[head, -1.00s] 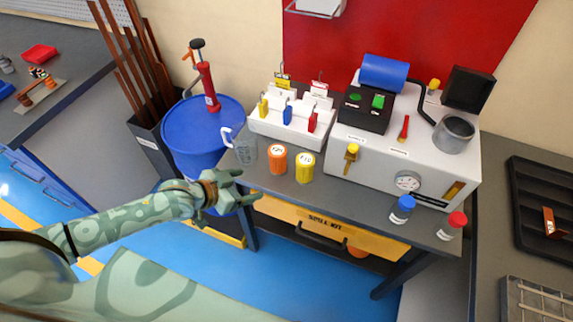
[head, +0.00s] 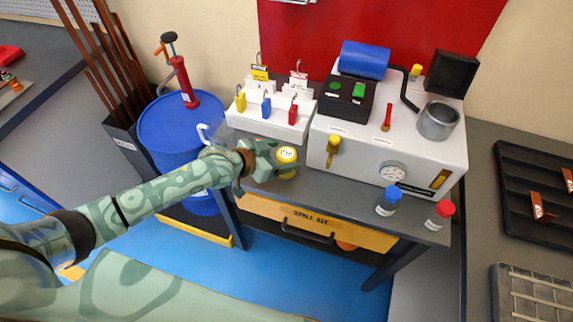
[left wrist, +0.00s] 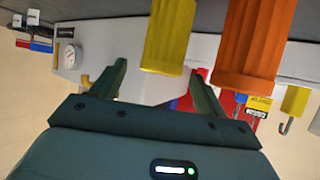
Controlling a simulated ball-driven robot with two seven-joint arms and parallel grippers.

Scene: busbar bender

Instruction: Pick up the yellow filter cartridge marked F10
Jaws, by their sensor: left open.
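The yellow filter cartridge (head: 287,156) stands on the grey bench in front of the white lock station. In the head view its lid shows past my left gripper (head: 272,163), which covers part of its side. In the left wrist view, the yellow cartridge (left wrist: 168,35) lies ahead of the open fingers of my left gripper (left wrist: 160,72), closer to the finger at the right. An orange cartridge (left wrist: 255,40) stands beside it, beyond that finger. The gripper hides the orange one in the head view. Contact with the yellow cartridge cannot be told. My right gripper is not in view.
The padlock station (head: 270,128) stands just behind the cartridge, and the white machine (head: 350,160) to its right. Blue-capped (head: 388,200) and red-capped (head: 440,214) bottles stand at the bench's front right.

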